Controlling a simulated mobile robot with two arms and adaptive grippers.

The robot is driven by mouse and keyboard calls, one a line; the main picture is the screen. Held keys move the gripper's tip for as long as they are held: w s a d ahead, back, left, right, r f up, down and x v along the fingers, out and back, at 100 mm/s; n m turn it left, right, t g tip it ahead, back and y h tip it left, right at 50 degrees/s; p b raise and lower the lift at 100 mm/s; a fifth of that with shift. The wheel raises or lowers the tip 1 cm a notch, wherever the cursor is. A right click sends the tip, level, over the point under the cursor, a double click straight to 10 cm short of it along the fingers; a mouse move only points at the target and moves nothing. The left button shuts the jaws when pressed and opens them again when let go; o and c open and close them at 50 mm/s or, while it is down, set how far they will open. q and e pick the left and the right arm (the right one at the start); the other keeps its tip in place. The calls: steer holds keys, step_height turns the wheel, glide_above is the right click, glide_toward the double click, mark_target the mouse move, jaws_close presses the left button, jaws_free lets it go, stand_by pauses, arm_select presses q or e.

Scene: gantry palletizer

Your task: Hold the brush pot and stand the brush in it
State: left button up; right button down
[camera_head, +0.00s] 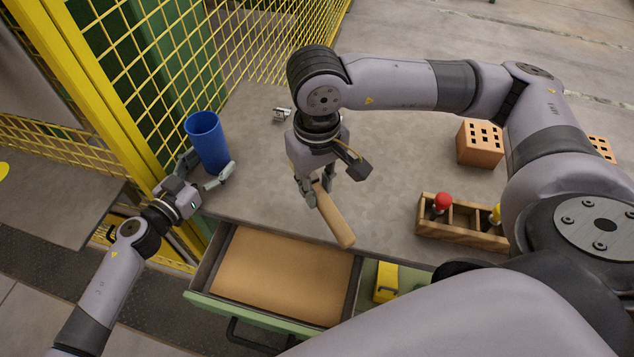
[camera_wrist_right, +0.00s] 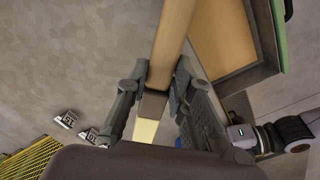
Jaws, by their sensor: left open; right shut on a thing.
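The blue brush pot (camera_head: 207,138) stands upright at the left end of the grey table. My left gripper (camera_head: 207,172) is open, with one finger on either side of the pot's lower part; I cannot tell whether they touch it. My right gripper (camera_head: 316,190) is shut on the brush (camera_head: 336,220), right of the pot. The brush is tilted, its wooden handle pointing to the lower right. In the right wrist view, the brush (camera_wrist_right: 175,35) runs between the fingers, with a dark band and a pale end near the palm. That end is hidden in the head view.
An open drawer (camera_head: 205,262) juts out at the table's front, with a yellow object (camera_head: 386,281) beside its brown panel. A wooden tray (camera_head: 462,236) and a perforated brick (camera_head: 479,143) are on the right. A yellow mesh fence (camera_head: 110,142) borders the left.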

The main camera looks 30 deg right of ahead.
arm_select(q)
steer(key=shift+w+d, duration=0.2)
steer(key=shift+d, duration=0.1)
steer(key=c, duration=0.8)
